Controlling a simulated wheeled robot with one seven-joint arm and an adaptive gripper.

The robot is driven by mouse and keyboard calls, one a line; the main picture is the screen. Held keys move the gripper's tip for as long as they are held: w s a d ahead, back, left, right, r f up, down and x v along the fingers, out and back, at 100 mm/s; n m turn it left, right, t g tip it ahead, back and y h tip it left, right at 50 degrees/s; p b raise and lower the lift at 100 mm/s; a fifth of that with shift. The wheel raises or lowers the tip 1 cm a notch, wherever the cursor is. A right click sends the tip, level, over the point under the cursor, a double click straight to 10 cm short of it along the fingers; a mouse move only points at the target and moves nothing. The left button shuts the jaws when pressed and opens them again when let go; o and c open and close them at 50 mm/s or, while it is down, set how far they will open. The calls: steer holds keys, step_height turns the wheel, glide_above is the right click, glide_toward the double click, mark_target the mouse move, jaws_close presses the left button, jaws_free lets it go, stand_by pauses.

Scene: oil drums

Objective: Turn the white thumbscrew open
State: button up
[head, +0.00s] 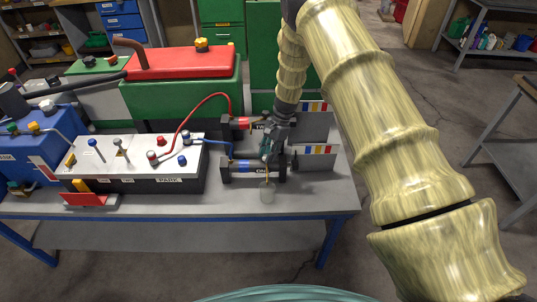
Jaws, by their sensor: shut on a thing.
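My gripper (268,150) is small and dark in the head view. It reaches down to the right part of the front black cylinder with a blue band (243,167). Its fingers are shut on a small part there, which they and the arm mostly hide. I cannot make out a white thumbscrew for certain; it may be this hidden part.
A red-banded cylinder (243,123) lies behind, joined by a red hose (196,103). A white-topped box (135,155) with several knobs stands left. A red-lidded green machine (180,90) is behind it. The bench's front strip (230,205) is mostly clear.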

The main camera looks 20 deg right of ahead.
steer(key=n+b, duration=0.2)
steer(key=shift+w+a+f+n+g+h+b, duration=0.1)
steer(key=shift+w+f+n+g+h+b, duration=0.05)
steer(key=shift+n+g+h+b, duration=0.2)
steer(key=n+g+h+b, duration=0.1)
steer(key=n+b, duration=0.1)
steer(key=n, duration=0.2)
steer(key=shift+a+n+b, duration=0.15)
steer(key=shift+n+b, duration=0.2)
steer(key=shift+b, duration=0.05)
steer(key=n+h+b, duration=0.1)
steer(key=n, duration=0.1)
steer(key=n+g+h, duration=0.1)
steer(key=n, duration=0.1)
steer(key=shift+w+a+b, duration=0.1)
steer(key=shift+a+b, duration=0.05)
steer(key=shift+b, duration=0.2)
steer(key=shift+a+n+h+b, duration=0.1)
steer(key=shift+n+h+b, duration=0.35)
steer(key=shift+n, duration=1.25)
steer(key=shift+r, duration=0.2)
steer(key=o, duration=1)
